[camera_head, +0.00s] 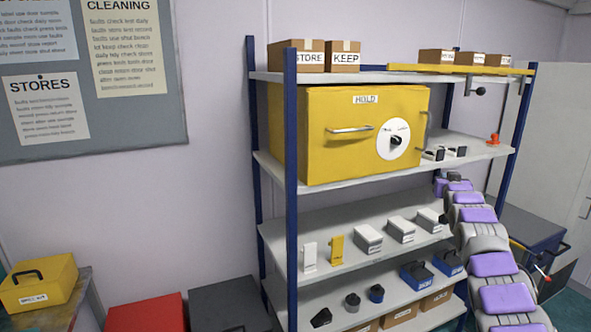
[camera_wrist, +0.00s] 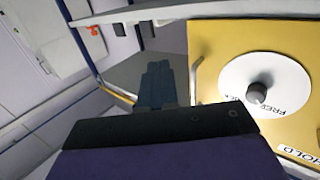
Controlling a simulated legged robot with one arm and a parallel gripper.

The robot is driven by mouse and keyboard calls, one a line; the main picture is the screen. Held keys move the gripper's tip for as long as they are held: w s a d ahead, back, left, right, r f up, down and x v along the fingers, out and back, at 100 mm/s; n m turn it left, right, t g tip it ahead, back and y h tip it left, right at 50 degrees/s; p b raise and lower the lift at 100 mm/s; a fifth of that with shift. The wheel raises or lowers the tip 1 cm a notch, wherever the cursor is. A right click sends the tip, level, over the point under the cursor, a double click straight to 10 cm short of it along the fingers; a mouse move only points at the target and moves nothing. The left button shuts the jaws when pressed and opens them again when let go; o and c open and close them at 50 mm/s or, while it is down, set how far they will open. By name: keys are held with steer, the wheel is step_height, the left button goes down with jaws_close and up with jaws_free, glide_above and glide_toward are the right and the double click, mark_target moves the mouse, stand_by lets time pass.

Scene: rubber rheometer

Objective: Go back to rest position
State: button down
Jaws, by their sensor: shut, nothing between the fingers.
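My gripper (camera_wrist: 157,78) is shut and empty in the wrist view, its two dark fingers side by side. It points past the side of the yellow HOLD cabinet (camera_wrist: 215,50), touching nothing that I can see. The cabinet's white dial (camera_wrist: 265,82) with its dark knob is to the right of my fingers. In the head view the yellow cabinet (camera_head: 315,150) stands on the upper shelf with its door closed and the dial (camera_head: 393,139) on its front. My arm reaches up at the right of the shelving, its end small and partly hidden there.
A yellow case (camera_head: 40,283) and red box (camera_head: 146,313) are at lower left.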

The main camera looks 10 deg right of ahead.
steer(key=s+a+f+n+g+y, duration=0.1)
steer(key=s+a+f+g, duration=0.5)
steer(key=s+a, duration=0.8)
steer(key=s+a+f+n+g+y, duration=0.1)
steer(key=s+a+f+g+y, duration=0.2)
steer(key=s+a, duration=1.1)
steer(key=s+a+f+n+g+y, duration=0.2)
steer(key=s+a+f+g, duration=0.7)
steer(key=s, duration=2.5)
steer(key=a+f, duration=0.1)
steer(key=a, duration=0.4)
steer(key=shift+s+a+f, duration=0.2)
steer(key=shift+f, duration=0.1)
steer(key=c, duration=1.8)
jaws_free()
